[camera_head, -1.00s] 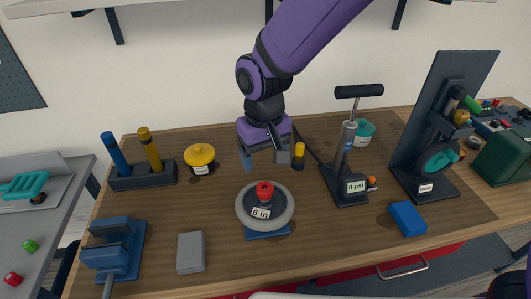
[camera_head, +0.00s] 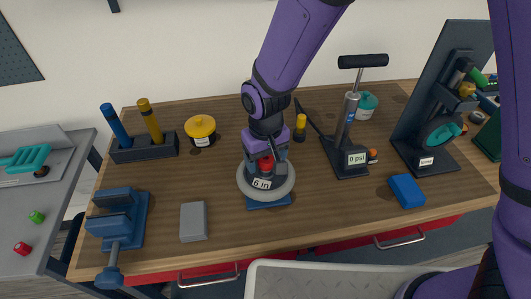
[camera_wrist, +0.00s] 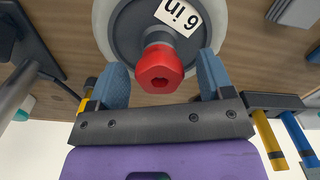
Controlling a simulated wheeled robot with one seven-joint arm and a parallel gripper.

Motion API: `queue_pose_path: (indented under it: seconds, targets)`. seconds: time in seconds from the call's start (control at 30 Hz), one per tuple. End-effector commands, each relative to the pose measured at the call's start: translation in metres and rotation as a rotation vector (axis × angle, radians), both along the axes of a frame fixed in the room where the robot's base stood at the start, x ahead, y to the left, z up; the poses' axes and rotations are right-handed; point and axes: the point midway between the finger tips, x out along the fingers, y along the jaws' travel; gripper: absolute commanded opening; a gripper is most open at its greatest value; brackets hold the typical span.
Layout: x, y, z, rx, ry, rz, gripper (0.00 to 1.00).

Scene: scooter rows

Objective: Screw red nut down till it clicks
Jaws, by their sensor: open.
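The red nut (camera_wrist: 160,67) sits on the hub of a grey-rimmed wheel (camera_wrist: 104,22) with a "6 in" label. In the head view the wheel (camera_head: 287,184) lies flat on a blue base (camera_head: 268,202), and the nut (camera_head: 266,162) shows partly behind my fingers. My gripper (camera_wrist: 163,80) is open, with one blue finger on each side of the nut. In the wrist view gaps show between the fingers and the nut. In the head view my gripper (camera_head: 264,165) points down over the wheel hub.
A grey block (camera_head: 193,222) and a blue vise (camera_head: 118,218) stand left of the wheel. A pump (camera_head: 347,140) with a "0 psi" display and a blue block (camera_head: 407,191) are to the right.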

Motion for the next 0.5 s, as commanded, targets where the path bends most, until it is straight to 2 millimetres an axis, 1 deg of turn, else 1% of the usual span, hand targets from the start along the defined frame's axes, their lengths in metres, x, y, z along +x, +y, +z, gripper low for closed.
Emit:
queue_pose_path:
  seconds: [0.13, 0.17, 0.2, 0.27, 0.3, 0.37, 0.5]
  targets:
    - [0.0000, 0.0000, 0.0001, 0.000, 0.000, 0.000, 0.74]
    - [0.0000, 0.0000, 0.0001, 0.000, 0.000, 0.000, 0.67]
    - [0.0000, 0.0000, 0.0001, 0.000, 0.000, 0.000, 0.58]
    - [0.0000, 0.0000, 0.0002, 0.000, 0.000, 0.000, 0.44]
    - [0.0000, 0.0000, 0.0002, 0.000, 0.000, 0.000, 0.35]
    - [0.0000, 0.0000, 0.0002, 0.000, 0.000, 0.000, 0.21]
    - [-0.0002, 0.0001, 0.0002, 0.000, 0.000, -0.014, 0.21]
